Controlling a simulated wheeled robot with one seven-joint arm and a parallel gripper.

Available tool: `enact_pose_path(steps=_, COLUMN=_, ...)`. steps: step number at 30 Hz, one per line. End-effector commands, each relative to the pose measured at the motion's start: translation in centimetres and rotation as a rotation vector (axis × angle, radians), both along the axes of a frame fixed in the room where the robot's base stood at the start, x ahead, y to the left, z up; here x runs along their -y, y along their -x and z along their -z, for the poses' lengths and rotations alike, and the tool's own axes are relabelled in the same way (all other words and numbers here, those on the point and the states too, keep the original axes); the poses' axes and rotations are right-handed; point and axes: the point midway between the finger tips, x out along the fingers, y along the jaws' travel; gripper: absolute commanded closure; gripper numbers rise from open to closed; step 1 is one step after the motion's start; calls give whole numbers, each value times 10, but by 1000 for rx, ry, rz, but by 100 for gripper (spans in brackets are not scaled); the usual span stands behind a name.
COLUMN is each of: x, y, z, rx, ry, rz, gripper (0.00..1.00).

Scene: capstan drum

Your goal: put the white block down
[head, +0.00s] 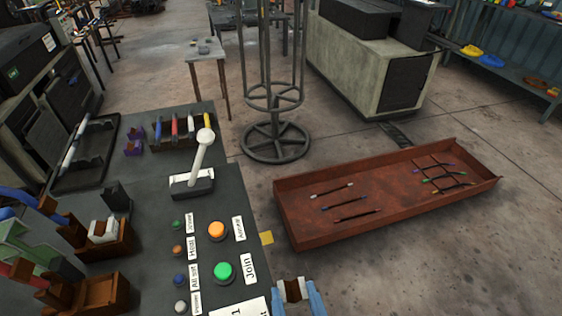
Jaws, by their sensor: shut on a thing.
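My gripper (294,297) shows at the bottom edge of the head view, with light blue fingers. It is shut on a small block (293,289) that looks whitish at its two sides and dark brown in the middle. The block is held just right of the dark table's front right corner; its height is hard to tell. Its lower part is cut off or hidden by the fingers. Another white piece (103,230) sits in a brown wooden box (112,246) on the table at the left.
The dark table (130,185) carries a lever (200,155), several coloured buttons with labels, and racks of coloured pieces. A rust-red tray (395,200) with several short rods lies to the right. A round metal frame (276,140) stands behind. Floor between is mostly clear.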

Motion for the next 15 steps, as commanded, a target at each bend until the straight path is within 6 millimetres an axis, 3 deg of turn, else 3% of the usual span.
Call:
enact_pose_path(steps=1, x=23, y=-13, z=17, rx=-3, ry=7, rz=25, gripper=96)
enact_pose_path(steps=9, x=119, y=-74, z=93, rx=-3, ry=3, rz=111, gripper=96)
enact_pose_path(steps=15, x=165, y=-105, z=130, rx=0, ry=0, rz=152, gripper=96)
